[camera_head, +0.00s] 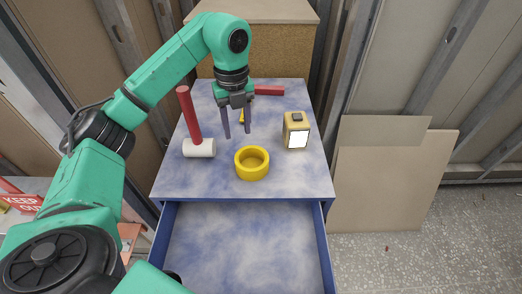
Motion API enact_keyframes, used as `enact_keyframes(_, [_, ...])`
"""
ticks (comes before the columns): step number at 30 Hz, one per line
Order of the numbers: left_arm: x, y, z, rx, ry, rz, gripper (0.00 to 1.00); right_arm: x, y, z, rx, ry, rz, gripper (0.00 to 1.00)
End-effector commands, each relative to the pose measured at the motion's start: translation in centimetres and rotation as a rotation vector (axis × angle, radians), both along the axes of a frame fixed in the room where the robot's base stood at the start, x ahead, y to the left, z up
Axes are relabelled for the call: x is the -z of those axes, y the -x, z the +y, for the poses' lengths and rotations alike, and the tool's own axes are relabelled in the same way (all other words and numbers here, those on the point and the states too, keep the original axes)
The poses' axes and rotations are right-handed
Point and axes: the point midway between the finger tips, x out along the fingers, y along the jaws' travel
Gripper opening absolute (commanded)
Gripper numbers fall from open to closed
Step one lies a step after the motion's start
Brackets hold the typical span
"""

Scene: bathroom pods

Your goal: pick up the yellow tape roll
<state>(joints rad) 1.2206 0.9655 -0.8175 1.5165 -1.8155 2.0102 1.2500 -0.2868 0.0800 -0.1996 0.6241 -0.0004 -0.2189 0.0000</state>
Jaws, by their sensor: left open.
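The yellow tape roll (252,173) lies flat near the front of the blue cabinet top, its round hole facing up. My left gripper (235,136) points down above the cabinet top, behind the roll and slightly to its left in the picture. Its two fingers are apart, with nothing seen held between them. The fingers look clear of the roll. My right gripper is not in view.
A yellow boxy device (297,131) stands at right. A red object (269,90) and a partly hidden yellow thing lie behind. An open drawer (245,250) juts out in front.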

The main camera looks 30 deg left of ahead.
Motion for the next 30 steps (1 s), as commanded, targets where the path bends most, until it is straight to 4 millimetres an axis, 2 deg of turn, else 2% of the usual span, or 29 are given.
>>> enact_keyframes(1, [1.8, 0.1, -0.1, 0.002, 0.002, 0.006, 0.49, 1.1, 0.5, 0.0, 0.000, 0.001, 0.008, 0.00])
enact_keyframes(4, [4.7, 0.2, -0.1, 0.000, 0.002, 0.006, 0.49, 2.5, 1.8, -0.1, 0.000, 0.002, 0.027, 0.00])
enact_keyframes(9, [7.6, 0.2, 0.0, 0.000, -0.001, 0.004, 0.49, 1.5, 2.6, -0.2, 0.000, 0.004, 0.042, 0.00])
enact_keyframes(14, [9.6, 0.2, 0.2, 0.000, 0.000, 0.006, 0.49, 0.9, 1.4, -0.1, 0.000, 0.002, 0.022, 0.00])
enact_keyframes(18, [12.3, 0.1, 0.3, -0.001, 0.000, 0.004, 0.49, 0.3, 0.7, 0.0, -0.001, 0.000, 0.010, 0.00])
enact_keyframes(21, [13.4, 0.0, 0.3, 0.000, 0.000, 0.001, 0.49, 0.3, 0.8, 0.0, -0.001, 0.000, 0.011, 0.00])
enact_keyframes(26, [13.6, 0.0, 0.3, 0.000, 0.000, 0.000, 0.49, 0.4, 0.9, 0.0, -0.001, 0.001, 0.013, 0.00])
enact_keyframes(27, [13.6, 0.0, 0.3, 0.000, 0.000, 0.000, 0.45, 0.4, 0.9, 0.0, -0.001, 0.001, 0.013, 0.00])
enact_keyframes(29, [13.6, 0.0, 0.3, 0.000, 0.000, 0.000, 0.22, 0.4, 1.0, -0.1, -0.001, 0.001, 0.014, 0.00])
enact_keyframes(30, [13.6, 0.0, 0.3, 0.000, 0.000, 0.000, 0.07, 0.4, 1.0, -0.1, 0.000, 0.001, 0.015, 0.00])
